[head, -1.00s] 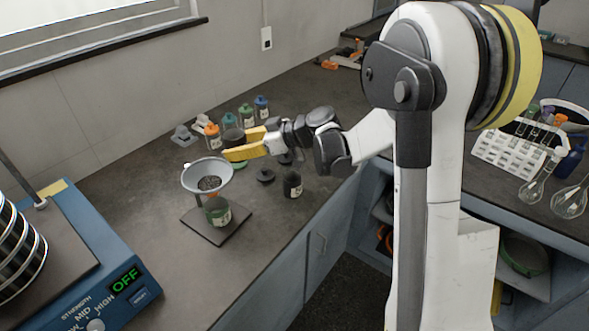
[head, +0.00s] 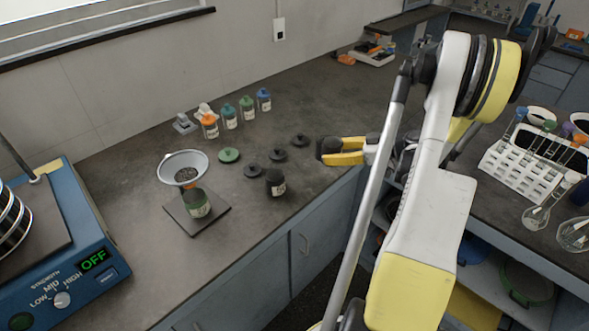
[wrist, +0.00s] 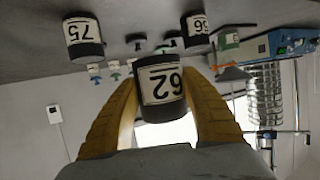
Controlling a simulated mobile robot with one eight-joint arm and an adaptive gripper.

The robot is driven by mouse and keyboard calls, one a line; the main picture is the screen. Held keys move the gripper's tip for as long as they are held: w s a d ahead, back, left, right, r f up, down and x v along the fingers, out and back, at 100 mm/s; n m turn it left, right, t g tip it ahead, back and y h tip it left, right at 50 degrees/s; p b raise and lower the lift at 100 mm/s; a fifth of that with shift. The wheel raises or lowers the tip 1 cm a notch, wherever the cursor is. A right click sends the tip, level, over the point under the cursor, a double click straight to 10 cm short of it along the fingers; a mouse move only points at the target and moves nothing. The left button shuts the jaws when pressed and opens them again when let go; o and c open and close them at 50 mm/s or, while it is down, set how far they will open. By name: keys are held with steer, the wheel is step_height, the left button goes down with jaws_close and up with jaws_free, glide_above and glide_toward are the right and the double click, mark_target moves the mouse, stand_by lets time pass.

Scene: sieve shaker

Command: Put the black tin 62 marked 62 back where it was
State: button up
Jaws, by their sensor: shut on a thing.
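The black tin 62 (wrist: 162,92) is between my yellow fingers in the wrist view, its white label reading 62 upside down. My gripper (head: 335,151) is shut on it; in the head view the tin is only a dark shape at the fingertips, near the counter's front edge. It appears held above the counter. Two other black tins stand on the counter in the wrist view: one marked 75 (wrist: 84,38) and one marked 56 (wrist: 197,31). A labelled black tin (head: 275,183) stands left of my gripper in the head view; its number is unreadable there.
Dark lids (head: 278,154) and a green lid (head: 229,155) lie left of my gripper. A funnel (head: 184,170) stands over a green-labelled jar (head: 196,203). Several colour-capped bottles (head: 229,117) stand by the wall. A blue sieve shaker (head: 75,255) reads OFF. Bare counter lies behind my gripper.

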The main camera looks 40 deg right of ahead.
steer(key=b, duration=0.4)
glide_above(301, 173)
step_height(301, 173, down, 7)
steer(key=shift+r, duration=0.2)
steer(key=shift+f+b, duration=0.85)
steer(key=shift+f, duration=1)
steer(key=shift+f, duration=0.25)
steer(key=o, duration=1.2)
steer(key=shift+r, duration=0.1)
